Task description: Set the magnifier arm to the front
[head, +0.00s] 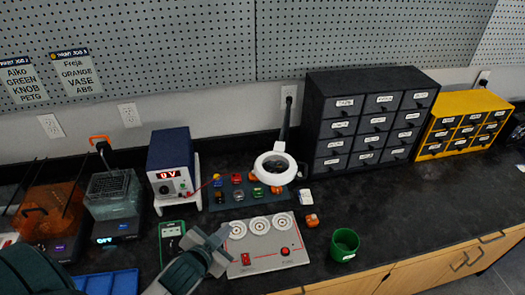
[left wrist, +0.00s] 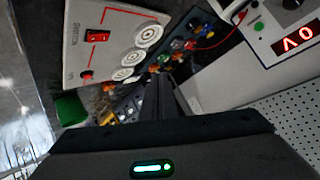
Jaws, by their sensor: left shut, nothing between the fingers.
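The magnifier (head: 275,167) is a white ring with a dark lens on a black arm (head: 284,125) that rises at the back wall. Its head hangs over a dark mat (head: 262,201) with small coloured parts. My left gripper (head: 222,238) is shut and empty, in front and to the left of the magnifier head, apart from it. It is over the left edge of a light grey panel (head: 268,258) with three round dials. In the left wrist view the shut fingers (left wrist: 158,95) point toward the coloured parts. I cannot make out the magnifier there. My right gripper is not in view.
A blue power supply (head: 172,165) reading 0 V stands left of the mat. A black drawer cabinet (head: 365,125) and a yellow one (head: 465,124) stand at the back right. A green cup (head: 344,245) sits near the front edge. The right counter is clear.

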